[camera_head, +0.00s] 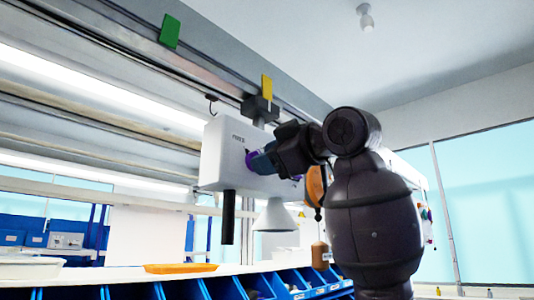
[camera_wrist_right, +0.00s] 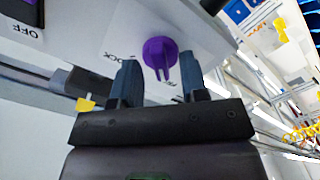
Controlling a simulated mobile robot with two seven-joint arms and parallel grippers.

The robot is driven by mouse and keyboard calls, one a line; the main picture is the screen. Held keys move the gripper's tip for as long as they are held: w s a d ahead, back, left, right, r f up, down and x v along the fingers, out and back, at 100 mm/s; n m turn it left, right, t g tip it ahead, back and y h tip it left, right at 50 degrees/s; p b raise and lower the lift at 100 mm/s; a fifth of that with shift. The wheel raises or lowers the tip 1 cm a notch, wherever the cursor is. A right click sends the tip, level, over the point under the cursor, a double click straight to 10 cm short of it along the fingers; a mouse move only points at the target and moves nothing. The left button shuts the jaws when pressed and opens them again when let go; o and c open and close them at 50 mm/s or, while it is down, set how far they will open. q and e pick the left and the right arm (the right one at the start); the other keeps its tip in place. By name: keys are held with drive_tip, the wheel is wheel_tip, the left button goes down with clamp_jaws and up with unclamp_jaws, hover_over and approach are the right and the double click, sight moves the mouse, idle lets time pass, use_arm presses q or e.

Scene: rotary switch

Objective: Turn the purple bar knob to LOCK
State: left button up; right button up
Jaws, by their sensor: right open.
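The purple bar knob (camera_wrist_right: 160,53) sits on the pale face of a box in the right wrist view, with its bar pointing down the picture toward my gripper. Dark lettering beside it is partly readable as "LOCK". My right gripper (camera_wrist_right: 160,82) is open, with its two blue-grey fingers apart on either side of the knob's bar. Whether they touch it I cannot tell. In the head view the white box (camera_head: 226,150) hangs under a rail, and my right gripper (camera_head: 266,160) is at its front face, hiding most of the purple knob (camera_head: 251,158). My left gripper does not show.
A black tube (camera_head: 228,215) and a white cone (camera_head: 275,216) hang below the box. An orange object (camera_head: 316,186) hangs beside my right arm. Blue bins (camera_head: 225,288) and an orange tray (camera_head: 180,268) are below. A panel marked "OFF" (camera_wrist_right: 22,30) shows in the wrist view.

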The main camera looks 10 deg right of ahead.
drive_tip(key=shift+w+a, duration=0.15)
drive_tip(key=shift+w, duration=0.1)
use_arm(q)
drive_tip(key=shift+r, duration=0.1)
use_arm(e)
drive_tip(key=shift+c, duration=0.3)
clamp_jaws()
